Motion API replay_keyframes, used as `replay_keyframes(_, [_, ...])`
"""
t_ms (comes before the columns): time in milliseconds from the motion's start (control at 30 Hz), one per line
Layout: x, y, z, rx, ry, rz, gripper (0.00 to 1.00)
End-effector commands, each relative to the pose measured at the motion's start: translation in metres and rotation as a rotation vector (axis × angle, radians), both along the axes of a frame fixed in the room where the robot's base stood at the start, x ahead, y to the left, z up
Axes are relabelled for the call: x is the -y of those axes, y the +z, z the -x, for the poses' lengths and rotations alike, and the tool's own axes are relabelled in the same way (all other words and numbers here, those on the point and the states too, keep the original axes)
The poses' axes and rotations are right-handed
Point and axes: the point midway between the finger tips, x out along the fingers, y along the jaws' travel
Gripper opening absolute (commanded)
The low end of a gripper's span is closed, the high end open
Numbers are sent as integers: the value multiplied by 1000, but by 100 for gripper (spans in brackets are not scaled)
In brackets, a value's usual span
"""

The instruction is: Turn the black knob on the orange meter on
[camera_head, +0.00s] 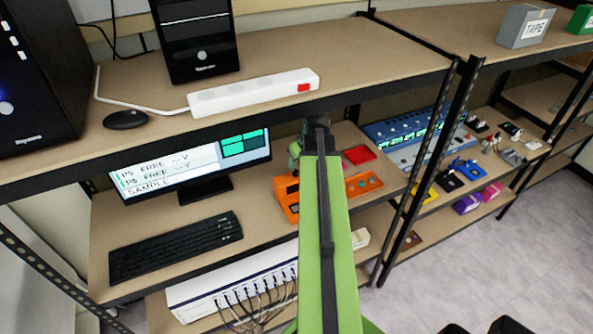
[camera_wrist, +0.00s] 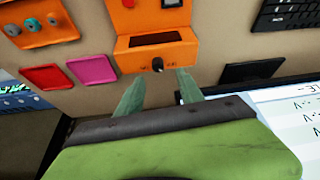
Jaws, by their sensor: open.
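The orange meter (camera_wrist: 157,42) sits on the middle shelf, with a dark display recess in its face. Its small black knob (camera_wrist: 157,65) is on the face near the edge closest to my gripper, with a light mark on it. My gripper (camera_wrist: 157,82) is open, its two green fingers apart and on either side of the knob in the wrist view. Whether they touch the meter I cannot tell. In the head view my green arm hides part of the meter (camera_head: 287,198), and the knob is not visible there.
An orange box with knobs (camera_head: 364,184) and a red pad (camera_head: 358,155) lie to the right. A monitor (camera_head: 190,165) and keyboard (camera_head: 175,246) stand to the left. The upper shelf with a power strip (camera_head: 252,92) overhangs the work area.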

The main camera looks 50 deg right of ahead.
Motion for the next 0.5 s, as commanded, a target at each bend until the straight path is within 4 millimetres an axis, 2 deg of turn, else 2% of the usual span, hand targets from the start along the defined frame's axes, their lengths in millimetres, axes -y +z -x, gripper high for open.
replay_keyframes(33, [3,-13,-2,0,-2,0,44])
replay_keyframes(300, [11,-57,-16,0,-9,0,44])
replay_keyframes(500, [13,-61,-20,0,-11,0,44])
